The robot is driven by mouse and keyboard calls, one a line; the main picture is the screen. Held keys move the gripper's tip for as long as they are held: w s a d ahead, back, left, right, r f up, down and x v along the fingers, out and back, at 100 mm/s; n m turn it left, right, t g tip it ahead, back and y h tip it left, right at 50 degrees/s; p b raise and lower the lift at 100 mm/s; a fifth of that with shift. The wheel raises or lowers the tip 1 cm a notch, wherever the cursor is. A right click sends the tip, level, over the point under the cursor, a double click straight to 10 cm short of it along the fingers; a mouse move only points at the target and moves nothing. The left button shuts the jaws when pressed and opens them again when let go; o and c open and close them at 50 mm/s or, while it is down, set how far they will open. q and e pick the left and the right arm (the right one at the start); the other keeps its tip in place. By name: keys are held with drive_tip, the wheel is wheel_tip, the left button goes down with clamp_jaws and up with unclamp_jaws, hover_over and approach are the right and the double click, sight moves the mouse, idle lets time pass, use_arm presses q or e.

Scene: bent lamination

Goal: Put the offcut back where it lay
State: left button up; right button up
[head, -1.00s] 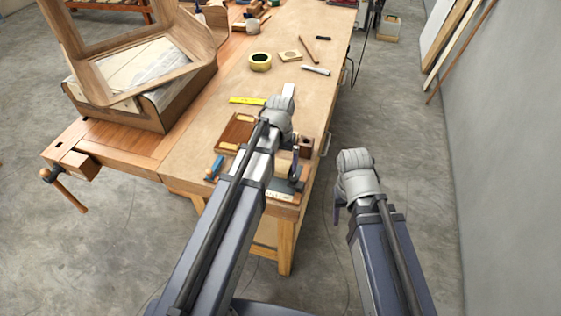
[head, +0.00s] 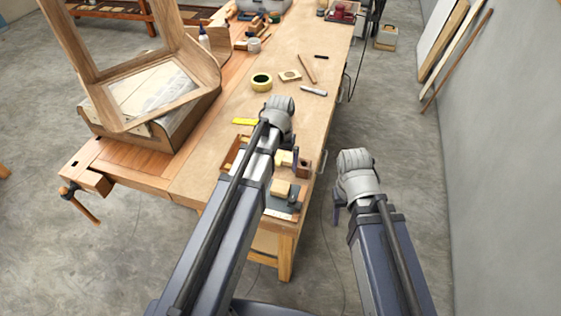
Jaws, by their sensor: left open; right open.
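My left gripper (head: 295,158) is over the near right end of the bench, mostly hidden behind its own wrist; only a dark finger shows, and it is open. A pale wooden block (head: 281,189) lies below it, near the front corner of the bench. Another pale piece (head: 284,158) shows beside the left finger, partly covered by my arm. I cannot tell for sure which is the offcut, or whether the finger touches the second piece. My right gripper (head: 337,213) is open and empty, off the bench's right side over the floor.
A brown wooden tray (head: 230,152), a brown block (head: 304,167) and a dark tool (head: 292,204) crowd the near end. A bent wooden frame (head: 150,95) stands at left.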

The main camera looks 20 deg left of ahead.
use_arm(q)
drive_tip(key=s+d+m+y, duration=0.1)
drive_tip(key=s+d+m, duration=0.2)
drive_tip(key=s+d, duration=0.7)
drive_tip(key=s, duration=0.4)
drive_tip(key=shift+s+d, duration=0.15)
drive_tip(key=shift+d, duration=0.1)
wheel_tip(320, 180, down, 5)
drive_tip(key=b, duration=0.5)
drive_tip(key=shift+f, duration=0.15)
